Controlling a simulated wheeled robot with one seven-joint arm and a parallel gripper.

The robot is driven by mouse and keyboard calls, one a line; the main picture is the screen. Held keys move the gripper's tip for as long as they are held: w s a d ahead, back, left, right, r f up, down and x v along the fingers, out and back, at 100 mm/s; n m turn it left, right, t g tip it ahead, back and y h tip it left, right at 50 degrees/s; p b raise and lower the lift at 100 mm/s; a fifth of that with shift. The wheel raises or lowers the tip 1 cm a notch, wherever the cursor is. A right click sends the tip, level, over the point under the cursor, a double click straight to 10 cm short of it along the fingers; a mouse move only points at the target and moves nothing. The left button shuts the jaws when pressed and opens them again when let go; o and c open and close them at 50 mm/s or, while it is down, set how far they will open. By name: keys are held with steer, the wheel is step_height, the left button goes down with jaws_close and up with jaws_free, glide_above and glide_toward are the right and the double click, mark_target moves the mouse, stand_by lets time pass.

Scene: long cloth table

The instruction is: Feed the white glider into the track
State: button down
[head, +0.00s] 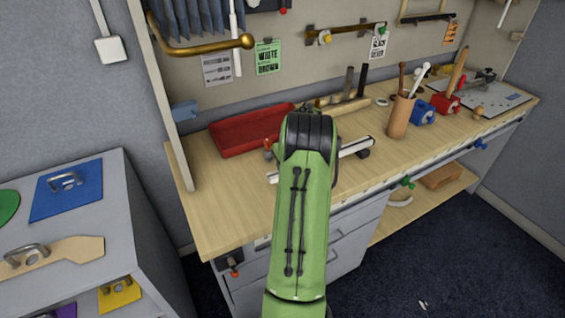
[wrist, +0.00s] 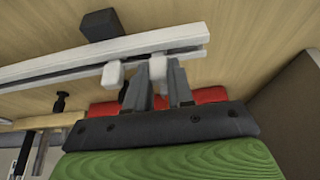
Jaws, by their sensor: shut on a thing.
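The track (wrist: 60,66) is a long pale rail that crosses the wrist view, with its right end near the fingers. In the head view the track (head: 355,147) lies on the bench, its middle hidden behind my arm. My gripper (wrist: 157,82) is close beside the track near that end. It is shut on a small white block, which looks like the white glider (wrist: 157,67), at the fingertips. A second small white block (wrist: 113,74) is left of the fingers, beside the rail. I cannot tell whether either block touches the track. My gripper is hidden in the head view.
A dark block (wrist: 100,24) stands against the track's far side. A red tray (head: 240,132) is at the back left of the bench (head: 222,215). A brown cup (head: 400,117) holds tools to the right. The bench's front left is clear.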

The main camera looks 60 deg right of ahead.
steer(key=shift+s+d, duration=0.3)
steer(key=shift+d, duration=0.15)
steer(key=c, duration=0.9)
jaws_free()
